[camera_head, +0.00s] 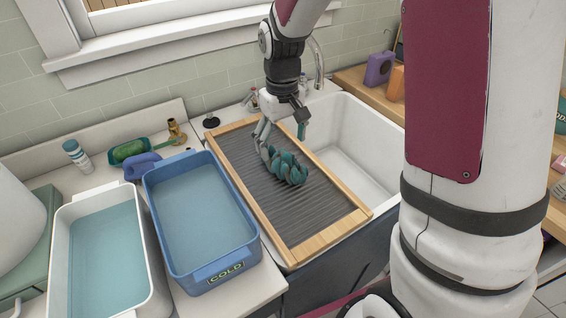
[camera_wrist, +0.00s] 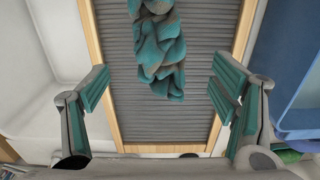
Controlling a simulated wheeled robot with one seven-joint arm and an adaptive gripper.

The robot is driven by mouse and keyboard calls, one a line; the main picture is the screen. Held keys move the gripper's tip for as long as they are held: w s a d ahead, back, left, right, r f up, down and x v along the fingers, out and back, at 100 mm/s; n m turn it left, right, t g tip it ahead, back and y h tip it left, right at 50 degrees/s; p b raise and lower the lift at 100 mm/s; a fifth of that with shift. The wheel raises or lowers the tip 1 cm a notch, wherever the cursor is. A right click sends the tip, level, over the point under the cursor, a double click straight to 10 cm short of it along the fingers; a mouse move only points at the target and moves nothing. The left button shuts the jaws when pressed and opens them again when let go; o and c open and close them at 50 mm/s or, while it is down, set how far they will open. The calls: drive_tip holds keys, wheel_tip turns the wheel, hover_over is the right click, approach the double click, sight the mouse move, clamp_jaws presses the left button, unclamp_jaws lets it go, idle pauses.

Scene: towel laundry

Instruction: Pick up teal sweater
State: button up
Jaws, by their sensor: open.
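The teal sweater (camera_head: 286,168) lies bunched and twisted, with grey-brown patches, on a dark ribbed washboard (camera_head: 318,208) in a wooden frame. It also shows at the top middle of the wrist view (camera_wrist: 160,48). My gripper (camera_head: 283,143) is over the far part of the washboard, at the sweater's far end. In the wrist view my gripper (camera_wrist: 160,88) is open, with teal-padded fingers on either side and only ribbed board and the sweater's lower end between them. I cannot tell how high the fingertips are above the board.
A blue tub marked COLD (camera_head: 203,266) and a white tub (camera_head: 63,275), both with water, stand left of the washboard. A white sink basin (camera_head: 365,135) is to the right.

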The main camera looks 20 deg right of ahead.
sight(283, 155)
drive_tip(key=shift+s+f+p, duration=0.15)
drive_tip(key=shift+f+p, duration=0.05)
drive_tip(key=shift+f, duration=1.45)
drive_tip(key=shift+s+f+p, duration=0.1)
drive_tip(key=shift+f+p, duration=0.05)
drive_tip(key=shift+f, duration=1.45)
drive_tip(key=c, duration=1.5)
